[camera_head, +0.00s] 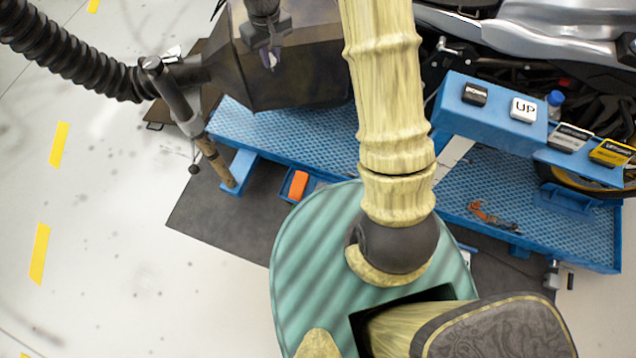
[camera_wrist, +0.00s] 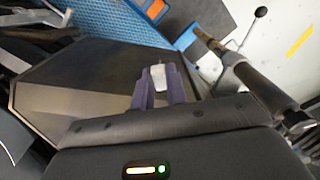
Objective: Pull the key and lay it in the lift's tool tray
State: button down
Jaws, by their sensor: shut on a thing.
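My gripper (camera_head: 270,50) is at the top of the head view, above the dark angular hood. In the wrist view, its two purple-grey fingers (camera_wrist: 160,88) are shut on a small pale piece, which looks like the key (camera_wrist: 158,74). Its shape is mostly hidden between the fingers. A small blue tray (camera_head: 314,186) sits at the near edge of the blue lift (camera_head: 285,138), left of my arm, with an orange object (camera_head: 298,185) in it. The gripper is above and beyond this tray, apart from it.
The dark hood (camera_head: 300,80) and its black hose (camera_head: 70,62) fill the upper left. A lever post (camera_head: 178,105) stands at the lift's left end. A blue button panel (camera_head: 490,118) and the motorcycle (camera_head: 540,30) are at right. The pale floor at left is clear.

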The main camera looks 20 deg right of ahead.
jog(key=s+d+f+b, duration=0.2)
jog(key=f+b, duration=1.1)
jog(key=f, duration=0.9)
jog(key=s+d+f+m+b, duration=0.1)
jog(key=s+d+f+b, duration=0.2)
jog(key=f+b, duration=1)
jog(key=s+d+f+m+b, duration=0.1)
jog(key=d+f+b, duration=0.4)
jog(key=f+b, duration=0.8)
notch_tip(320, 180, down, 20)
jog(key=shift+s+r, duration=0.15)
jog(key=shift+s, duration=0.7)
notch_tip(320, 180, down, 9)
jog(key=b, duration=0.7)
jog(key=shift+r, duration=0.2)
